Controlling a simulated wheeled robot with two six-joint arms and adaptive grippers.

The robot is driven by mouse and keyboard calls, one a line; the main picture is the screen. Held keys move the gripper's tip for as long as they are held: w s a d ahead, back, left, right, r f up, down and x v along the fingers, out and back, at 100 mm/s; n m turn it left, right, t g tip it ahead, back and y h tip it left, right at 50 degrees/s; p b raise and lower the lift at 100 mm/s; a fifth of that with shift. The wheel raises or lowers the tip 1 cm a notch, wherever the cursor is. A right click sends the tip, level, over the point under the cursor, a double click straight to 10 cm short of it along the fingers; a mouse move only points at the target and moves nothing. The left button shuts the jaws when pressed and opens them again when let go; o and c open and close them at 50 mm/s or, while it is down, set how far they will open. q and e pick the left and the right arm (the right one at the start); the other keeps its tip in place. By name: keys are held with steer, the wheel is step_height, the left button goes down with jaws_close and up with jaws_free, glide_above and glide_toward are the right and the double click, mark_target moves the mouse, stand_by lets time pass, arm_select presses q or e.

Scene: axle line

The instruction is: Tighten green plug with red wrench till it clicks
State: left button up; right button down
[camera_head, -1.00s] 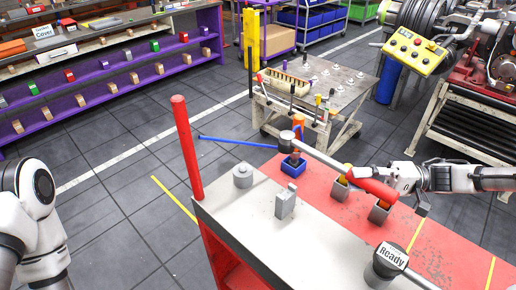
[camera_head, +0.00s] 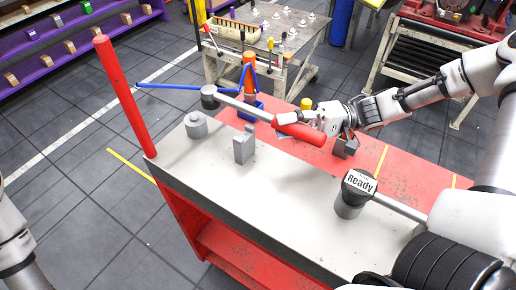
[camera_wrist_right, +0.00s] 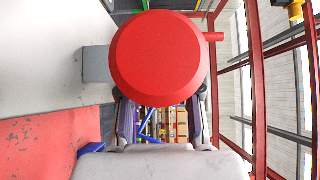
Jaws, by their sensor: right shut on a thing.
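The red wrench has a red handle (camera_head: 299,132), a grey shaft and a round dark head (camera_head: 209,97). My right gripper (camera_head: 328,119) is shut on the handle end and holds the wrench above the far side of the workbench, its head reaching left. I cannot make out a green plug in either view. My left gripper is out of view; only part of my left arm shows at the left edge.
The workbench (camera_head: 287,205) carries a grey stepped cylinder (camera_head: 196,126), a grey block (camera_head: 244,146) and a dark-headed tool labelled Ready (camera_head: 358,184). A red post (camera_head: 122,95) rises at its left corner. A blue bar (camera_head: 165,87) extends behind the wrench. The bench's front middle is clear.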

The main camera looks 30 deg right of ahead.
mark_target(278, 129)
steer(key=x, duration=0.4)
steer(key=shift+a+f, duration=0.2)
steer(key=f, duration=0.1)
steer(key=a+f, duration=0.1)
steer(key=shift+w+a+f+p, duration=0.1)
steer(key=shift+f+p, duration=0.2)
steer(key=shift+p, duration=0.1)
steer(key=shift+w+f, duration=0.1)
steer(key=shift+f, duration=0.15)
steer(key=c, duration=0.8)
jaws_free()
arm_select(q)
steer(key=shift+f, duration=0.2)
